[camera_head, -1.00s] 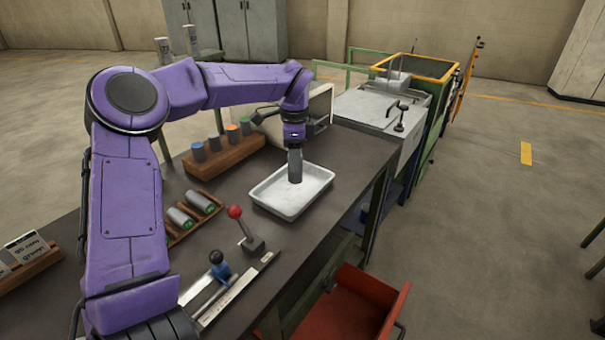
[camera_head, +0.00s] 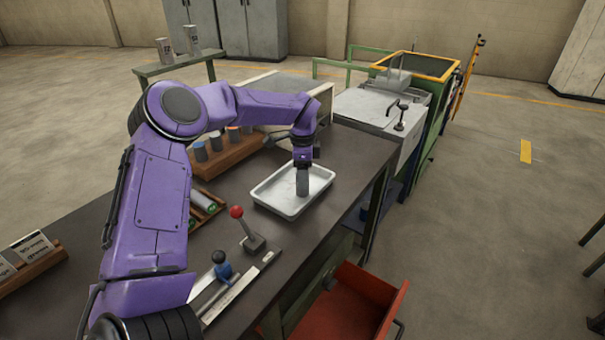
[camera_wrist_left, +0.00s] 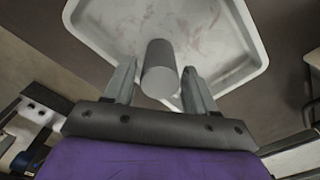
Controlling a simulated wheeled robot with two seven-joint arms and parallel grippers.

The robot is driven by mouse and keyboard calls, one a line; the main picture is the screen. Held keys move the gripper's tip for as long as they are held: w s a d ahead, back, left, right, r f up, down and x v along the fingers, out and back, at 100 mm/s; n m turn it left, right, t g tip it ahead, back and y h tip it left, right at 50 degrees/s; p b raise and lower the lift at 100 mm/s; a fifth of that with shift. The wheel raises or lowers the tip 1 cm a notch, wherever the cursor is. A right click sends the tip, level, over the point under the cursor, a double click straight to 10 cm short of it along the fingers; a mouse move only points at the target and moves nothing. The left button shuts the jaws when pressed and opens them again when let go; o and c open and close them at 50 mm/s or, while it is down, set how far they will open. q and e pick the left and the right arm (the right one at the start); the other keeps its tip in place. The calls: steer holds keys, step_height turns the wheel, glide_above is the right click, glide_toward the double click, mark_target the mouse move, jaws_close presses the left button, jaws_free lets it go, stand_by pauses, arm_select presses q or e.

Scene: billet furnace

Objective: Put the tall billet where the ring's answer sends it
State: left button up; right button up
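A plain grey cylinder, apparently the tall billet (camera_head: 302,183), is upright at the white tray (camera_head: 265,199) on the dark bench. My left gripper (camera_head: 302,163) is directly above it, pointing down. In the left wrist view the billet (camera_wrist_left: 160,72) is between the two fingers of the left gripper (camera_wrist_left: 160,70), with a small gap showing at each side. The fingers look open. The billet's lower end is over or on the tray floor; exact contact is hard to tell. My right gripper is not in view. No ring is identifiable.
A wooden rack (camera_head: 222,160) with several coloured-top cylinders stands behind the tray. A red-knobbed lever (camera_head: 246,228) and a blue-handled slide (camera_head: 221,268) are in front. A red drawer (camera_head: 355,305) hangs open below. A grey-topped machine (camera_head: 375,112) stands beyond the bench.

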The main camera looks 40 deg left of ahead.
arm_select(q)
steer(key=shift+o, duration=0.2)
step_height(320, 180, up, 12)
steer(key=shift+r+b, duration=0.2)
steer(key=shift+b, duration=0.25)
stand_by(0.3)
